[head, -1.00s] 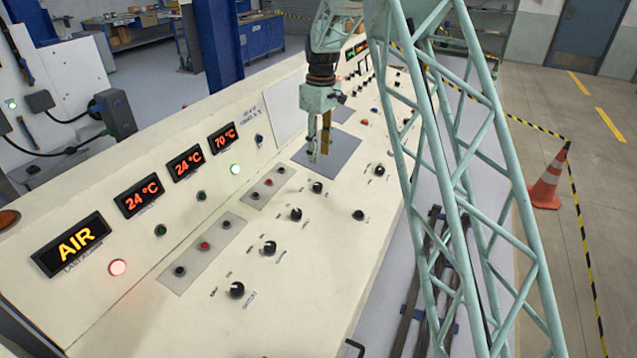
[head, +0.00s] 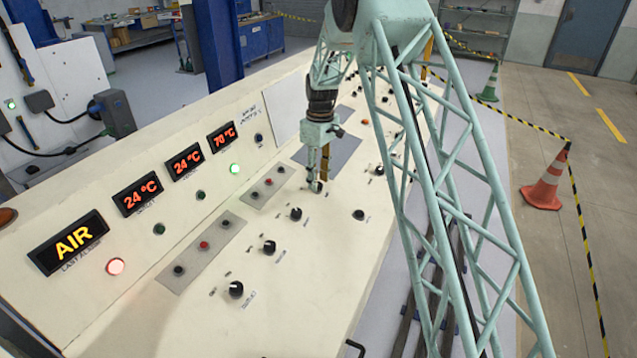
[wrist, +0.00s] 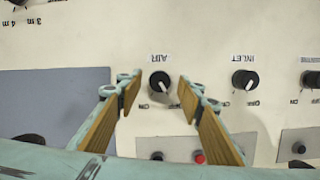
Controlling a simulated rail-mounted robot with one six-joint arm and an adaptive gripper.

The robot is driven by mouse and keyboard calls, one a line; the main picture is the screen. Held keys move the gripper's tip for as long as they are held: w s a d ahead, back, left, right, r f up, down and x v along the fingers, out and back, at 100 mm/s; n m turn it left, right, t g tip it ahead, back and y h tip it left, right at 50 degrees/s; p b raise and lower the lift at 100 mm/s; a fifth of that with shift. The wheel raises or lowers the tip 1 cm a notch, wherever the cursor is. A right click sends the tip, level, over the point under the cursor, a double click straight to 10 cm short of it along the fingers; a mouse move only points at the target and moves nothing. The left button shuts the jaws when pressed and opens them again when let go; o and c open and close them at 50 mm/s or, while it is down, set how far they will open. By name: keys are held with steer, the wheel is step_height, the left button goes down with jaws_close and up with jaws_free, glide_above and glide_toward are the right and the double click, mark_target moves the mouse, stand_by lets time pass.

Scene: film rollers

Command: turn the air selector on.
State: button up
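The air selector (wrist: 158,78) is a small black knob with a white pointer, under an upside-down AIR label in the wrist view. Its pointer leans down and slightly right; the small labels either side are hard to read. My gripper (wrist: 160,90) is open and empty, its two wood-coloured fingers apart on either side of the knob. I cannot tell whether the fingertips reach down beside it or stay above it.
The INLET knob (wrist: 244,80) is close to the right in the wrist view. More black knobs (head: 269,247) run along the sloping cream panel (head: 330,270). A grey plate with push buttons (head: 268,181) lies near the gripper. The lit display (head: 74,241) reads AIR.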

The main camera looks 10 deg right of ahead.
steer(key=shift+f, duration=0.5)
steer(key=c, duration=0.9)
steer(key=shift+m, duration=0.3)
steer(key=m+y+p, duration=0.1)
steer(key=m+p, duration=0.1)
steer(key=m, duration=0.3)
steer(key=shift+d+m+g, duration=0.1)
steer(key=shift+m+g, duration=0.3)
steer(key=m, duration=0.2)
steer(key=m+y+p, duration=0.1)
steer(key=m, duration=0.2)
steer(key=shift+y, duration=0.3)
steer(key=shift+m, duration=0.3)
